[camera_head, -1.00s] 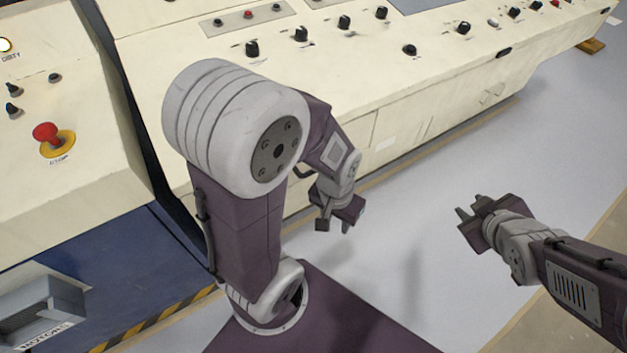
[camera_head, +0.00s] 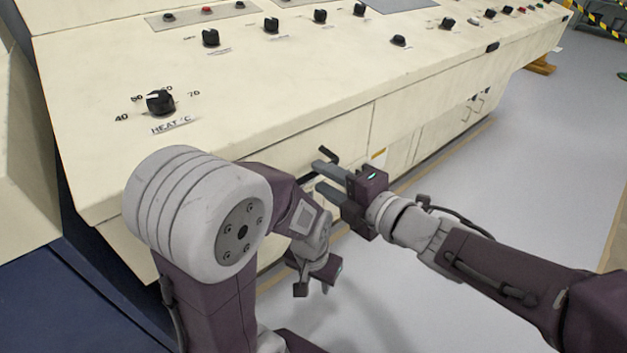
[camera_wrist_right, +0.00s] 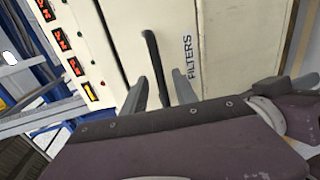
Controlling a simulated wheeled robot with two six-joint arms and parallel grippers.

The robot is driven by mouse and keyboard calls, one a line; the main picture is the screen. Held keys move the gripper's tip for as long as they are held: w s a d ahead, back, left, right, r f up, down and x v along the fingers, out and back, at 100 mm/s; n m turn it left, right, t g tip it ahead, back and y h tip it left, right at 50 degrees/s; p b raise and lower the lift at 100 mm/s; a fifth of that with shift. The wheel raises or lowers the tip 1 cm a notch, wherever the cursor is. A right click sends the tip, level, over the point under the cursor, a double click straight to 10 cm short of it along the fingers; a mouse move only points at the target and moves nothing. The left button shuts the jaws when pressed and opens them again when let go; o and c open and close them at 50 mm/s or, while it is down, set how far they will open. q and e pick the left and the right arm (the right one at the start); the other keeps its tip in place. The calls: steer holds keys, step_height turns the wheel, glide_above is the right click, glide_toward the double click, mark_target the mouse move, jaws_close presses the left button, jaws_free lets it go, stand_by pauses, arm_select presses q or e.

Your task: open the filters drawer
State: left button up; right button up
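The filters drawer shows in the right wrist view as a cream front (camera_wrist_right: 228,50) with a FILTERS label (camera_wrist_right: 188,58) and a dark bar handle (camera_wrist_right: 150,55). No open gap shows around the front. In the head view the handle (camera_head: 329,155) is partly hidden by my right gripper (camera_head: 321,176). That gripper is open, its two grey fingers pointing at the panel. In the wrist view the handle lies ahead, in line with the gap between the fingers; contact cannot be told. My left gripper (camera_head: 314,290) is lower, open and empty, away from the drawer.
The cream console (camera_head: 240,90) with knobs and a HEAT dial (camera_head: 160,102) overhangs the lower panel. More cabinet fronts (camera_head: 440,132) continue to the right. Grey floor (camera_head: 520,150) is clear on the right.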

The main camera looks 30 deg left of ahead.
mark_target(317, 175)
steer(key=x, duration=0.3)
steer(key=shift+w+a+f+b, duration=0.1)
steer(key=shift+a+b, duration=0.2)
steer(key=shift+b, duration=0.1)
jaws_close()
stand_by(1.1)
